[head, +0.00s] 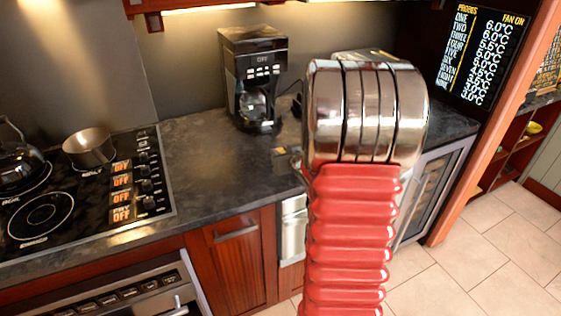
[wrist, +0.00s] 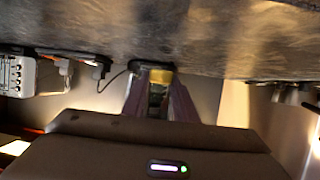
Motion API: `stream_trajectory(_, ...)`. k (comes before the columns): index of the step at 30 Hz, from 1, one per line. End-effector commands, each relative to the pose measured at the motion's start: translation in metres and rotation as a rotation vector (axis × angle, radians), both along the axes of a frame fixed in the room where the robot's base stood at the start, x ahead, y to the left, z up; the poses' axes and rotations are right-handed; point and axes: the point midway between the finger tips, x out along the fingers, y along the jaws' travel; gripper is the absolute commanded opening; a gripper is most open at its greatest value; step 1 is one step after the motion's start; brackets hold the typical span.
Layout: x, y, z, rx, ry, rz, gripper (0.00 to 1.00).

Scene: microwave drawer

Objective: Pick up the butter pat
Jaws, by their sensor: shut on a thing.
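The butter pat (wrist: 161,77) shows as a small yellow block at the tips of my gripper (wrist: 157,88) in the wrist view. The two fingers stand on either side of it and are shut on it. A dark shape lies just behind the pat, close to the dark countertop (wrist: 220,40). I cannot tell whether the pat touches the counter. In the head view my red and silver arm hides most of the gripper. A small pale yellowish patch (head: 280,151) shows on the counter just left of the arm; I cannot tell whether it is the pat.
A black coffee maker (head: 254,80) stands at the back of the counter. A hob (head: 80,190) with a metal pot (head: 89,148) and a kettle (head: 18,160) is at the left. A silver appliance is partly hidden behind my arm. Bare counter (head: 195,140) lies between hob and coffee maker.

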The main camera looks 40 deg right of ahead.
Motion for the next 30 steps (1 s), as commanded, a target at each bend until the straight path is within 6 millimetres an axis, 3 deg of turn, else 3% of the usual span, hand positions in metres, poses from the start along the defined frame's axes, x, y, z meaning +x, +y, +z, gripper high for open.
stream_trajectory(6, 0.000, 0.000, 0.037, -0.005, -0.004, 0.000, 0.05)
stream_trajectory(12, 0.000, 0.000, 0.054, -0.002, -0.002, 0.000, 0.05)
stream_trajectory(30, 0.000, 0.000, 0.056, 0.000, 0.000, 0.000, 0.05)
